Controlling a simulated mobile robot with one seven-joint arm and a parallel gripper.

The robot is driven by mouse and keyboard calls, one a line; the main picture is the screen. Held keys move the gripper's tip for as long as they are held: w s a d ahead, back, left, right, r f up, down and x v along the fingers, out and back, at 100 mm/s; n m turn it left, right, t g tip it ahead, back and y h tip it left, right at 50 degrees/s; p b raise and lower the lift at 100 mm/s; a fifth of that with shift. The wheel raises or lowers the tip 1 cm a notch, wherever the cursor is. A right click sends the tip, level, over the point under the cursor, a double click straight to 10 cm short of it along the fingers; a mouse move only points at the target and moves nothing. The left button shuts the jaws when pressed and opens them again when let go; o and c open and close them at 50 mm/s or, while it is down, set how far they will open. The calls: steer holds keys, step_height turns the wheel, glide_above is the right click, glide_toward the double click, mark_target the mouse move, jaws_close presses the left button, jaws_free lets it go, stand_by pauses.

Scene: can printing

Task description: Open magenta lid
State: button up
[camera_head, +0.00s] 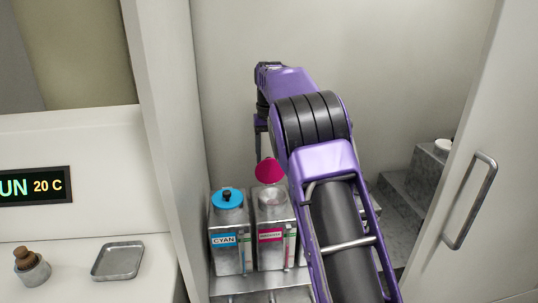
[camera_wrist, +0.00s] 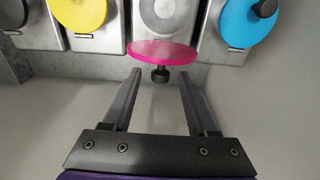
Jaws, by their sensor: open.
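The magenta lid (camera_head: 268,171) is tilted up at the back of the metal magenta container (camera_head: 272,250), off its round opening (camera_head: 270,198). In the wrist view the lid (camera_wrist: 163,52) shows nearly edge-on, its black knob (camera_wrist: 160,76) pointing toward my gripper. My gripper (camera_wrist: 161,82) is open, with the knob between or just beyond its two fingertips; I see no finger contact. In the head view my gripper (camera_head: 261,133) is just above and behind the lid, partly hidden by my arm. Whether a hinge holds the lid is hidden.
The cyan container (camera_head: 230,250) with its shut blue lid (camera_head: 227,198) stands close on the left. A yellow lid (camera_wrist: 78,13) and a black lid (camera_wrist: 10,12) show in the wrist view. Cabinet walls and a door with a handle (camera_head: 470,200) flank the space.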

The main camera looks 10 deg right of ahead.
step_height(320, 180, up, 12)
steer(key=shift+s, duration=0.35)
stand_by(0.4)
